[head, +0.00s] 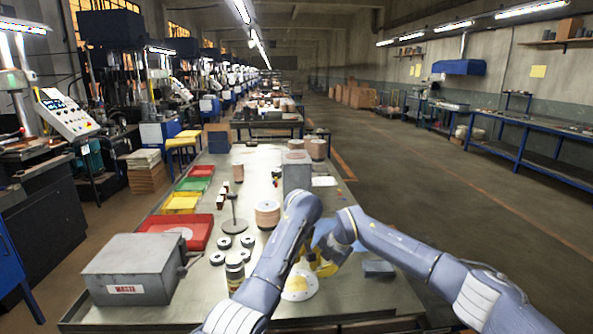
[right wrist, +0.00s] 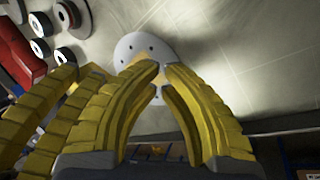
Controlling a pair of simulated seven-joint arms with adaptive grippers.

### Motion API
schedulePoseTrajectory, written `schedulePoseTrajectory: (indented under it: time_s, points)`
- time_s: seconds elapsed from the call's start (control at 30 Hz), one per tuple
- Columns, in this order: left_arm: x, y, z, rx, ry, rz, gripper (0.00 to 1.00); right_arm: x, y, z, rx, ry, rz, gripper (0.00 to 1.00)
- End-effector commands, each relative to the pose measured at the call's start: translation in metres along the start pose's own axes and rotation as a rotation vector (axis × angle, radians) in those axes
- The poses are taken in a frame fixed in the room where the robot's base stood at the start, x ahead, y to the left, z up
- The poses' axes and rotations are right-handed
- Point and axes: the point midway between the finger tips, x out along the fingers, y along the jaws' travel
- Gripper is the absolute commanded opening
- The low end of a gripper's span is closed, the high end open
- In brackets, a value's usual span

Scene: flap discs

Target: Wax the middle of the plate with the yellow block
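The plate (head: 299,291) is a pale round disc with small dark holes, flat on the table near its front edge. Its middle looks yellowish in the head view. In the right wrist view the plate (right wrist: 131,47) lies beyond my fingertips. My right gripper (right wrist: 163,75) has yellow fingers with a narrow gap between the tips, through which the plate shows. In the head view it (head: 324,267) is at the plate's upper right. More yellow fingers, likely my left gripper's (right wrist: 40,110), show at the left. I cannot make out a separate yellow block; my fingers hide part of the plate.
Red (head: 178,226), yellow (head: 181,202) and green trays line the left edge. A blue-grey block (head: 378,268) sits right of the plate.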

Motion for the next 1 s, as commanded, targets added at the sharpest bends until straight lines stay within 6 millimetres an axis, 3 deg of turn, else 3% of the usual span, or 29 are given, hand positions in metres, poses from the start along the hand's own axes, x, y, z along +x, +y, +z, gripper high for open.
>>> schedulePoseTrajectory:
  time_s: [0.47,1.0]
  points:
    - [0.000,0.000,0.000,0.000,0.000,0.000,0.00,-0.007,0.002,0.000,-0.001,-0.001,0.001,0.00]
    - [0.000,0.000,0.000,0.000,0.000,0.000,0.00,-0.091,0.002,0.001,-0.001,-0.002,0.002,0.00]
